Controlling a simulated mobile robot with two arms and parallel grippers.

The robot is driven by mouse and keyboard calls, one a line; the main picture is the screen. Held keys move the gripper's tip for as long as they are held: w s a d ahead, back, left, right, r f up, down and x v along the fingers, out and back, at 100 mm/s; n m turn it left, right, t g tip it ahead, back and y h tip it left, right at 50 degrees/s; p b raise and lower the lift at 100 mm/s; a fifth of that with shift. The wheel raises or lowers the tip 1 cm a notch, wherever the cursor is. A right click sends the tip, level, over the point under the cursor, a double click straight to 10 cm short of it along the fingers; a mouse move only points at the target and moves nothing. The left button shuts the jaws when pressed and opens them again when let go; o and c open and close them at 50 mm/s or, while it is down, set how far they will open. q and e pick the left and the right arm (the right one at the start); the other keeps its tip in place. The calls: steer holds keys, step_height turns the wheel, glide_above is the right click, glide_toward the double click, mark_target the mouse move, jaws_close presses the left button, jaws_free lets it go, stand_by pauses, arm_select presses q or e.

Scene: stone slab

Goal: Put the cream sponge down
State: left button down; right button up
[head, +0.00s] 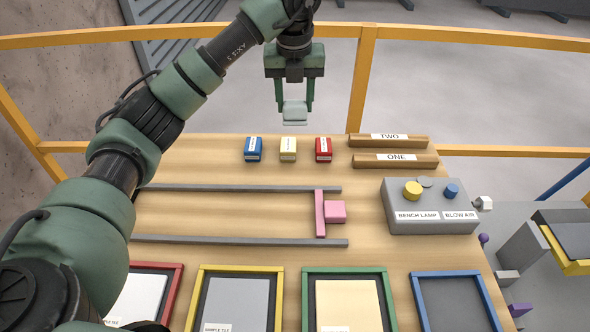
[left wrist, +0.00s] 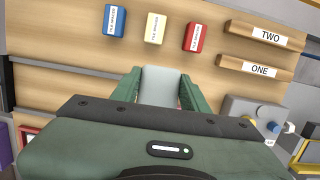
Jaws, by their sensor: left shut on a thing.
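My left gripper (head: 295,108) hangs at the top of the head view, beyond the far edge of the bench. It is shut on a pale, flat block (head: 294,116), which also shows between the fingers in the left wrist view (left wrist: 160,87). The block looks pale grey rather than clearly cream; I cannot tell for sure that it is the cream sponge. It is held in the air, apart from the bench. A cream labelled block (head: 288,149) stands on the bench between a blue block (head: 254,149) and a red block (head: 323,149). My right gripper is out of view.
Wooden racks marked TWO (head: 390,140) and ONE (head: 395,161) stand right of the blocks. A grey control box (head: 430,205) is at the right. Grey rails (head: 240,188) flank a pink pusher (head: 320,213). Colour-framed trays line the front; the blue-framed tray (head: 452,300) looks empty.

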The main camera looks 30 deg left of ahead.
arm_select(q)
step_height(320, 180, down, 14)
steer(key=shift+s+f+p, duration=0.1)
steer(key=shift+p, duration=0.4)
step_height(320, 180, down, 4)
steer(key=shift+f+p, duration=0.15)
steer(key=shift+p, duration=0.15)
steer(key=c, duration=0.7)
jaws_free()
steer(key=shift+f, duration=0.1)
